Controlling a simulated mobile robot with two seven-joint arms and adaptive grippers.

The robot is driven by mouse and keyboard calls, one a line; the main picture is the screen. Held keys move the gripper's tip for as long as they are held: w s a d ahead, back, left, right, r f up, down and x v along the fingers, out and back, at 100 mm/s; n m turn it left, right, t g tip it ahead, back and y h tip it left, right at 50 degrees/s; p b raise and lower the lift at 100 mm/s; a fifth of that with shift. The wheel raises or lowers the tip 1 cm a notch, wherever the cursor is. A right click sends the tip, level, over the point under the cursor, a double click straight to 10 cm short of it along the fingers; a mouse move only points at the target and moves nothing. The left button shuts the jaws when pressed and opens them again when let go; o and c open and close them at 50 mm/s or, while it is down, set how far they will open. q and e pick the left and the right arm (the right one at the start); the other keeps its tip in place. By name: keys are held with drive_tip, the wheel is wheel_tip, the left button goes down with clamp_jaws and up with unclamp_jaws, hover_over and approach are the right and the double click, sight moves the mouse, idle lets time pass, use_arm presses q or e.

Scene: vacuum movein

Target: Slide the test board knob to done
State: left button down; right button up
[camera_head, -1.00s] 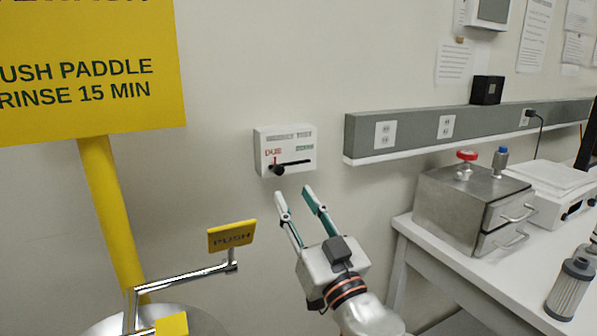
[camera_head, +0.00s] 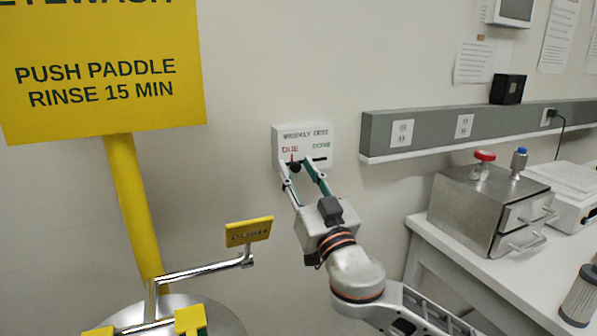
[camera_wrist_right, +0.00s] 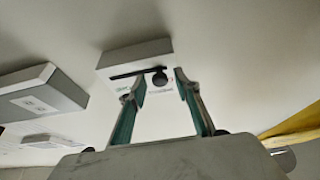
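The white test board (camera_head: 302,132) is on the wall, with "DUE" in red at its left and "DONE" in green at its right. Its black knob (camera_head: 295,167) sits at the DUE end of a dark horizontal slot. My right gripper (camera_head: 297,166) is open just in front of the board, its fingertips around or close to the knob; contact cannot be told. In the right wrist view the knob (camera_wrist_right: 159,79) shows between the open fingertips (camera_wrist_right: 157,82), nearer the right finger. My left gripper is not in view.
A yellow eyewash sign (camera_head: 100,75) on a yellow post and a push paddle (camera_head: 249,231) stand at the left. A grey outlet rail (camera_head: 435,128) runs along the wall right of the board. A bench with a metal box (camera_head: 470,205) is at the right.

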sight(323, 153)
clamp_jaws()
drive_tip(key=shift+d, duration=0.1)
drive_tip(key=shift+w+d+r, duration=0.1)
drive_tip(key=shift+w+d, duration=0.4)
drive_tip(key=shift+d, duration=0.65)
drive_tip(key=shift+w+d+f, duration=0.1)
drive_tip(key=shift+w+d, duration=0.35)
drive_tip(key=shift+d, duration=0.65)
drive_tip(key=shift+w+d+r, duration=0.1)
drive_tip(key=shift+w+d, duration=0.4)
drive_tip(key=shift+d, duration=0.65)
drive_tip(key=shift+c, duration=0.4)
unclamp_jaws()
drive_tip(key=shift+o, duration=0.4)
drive_tip(key=shift+d, duration=0.15)
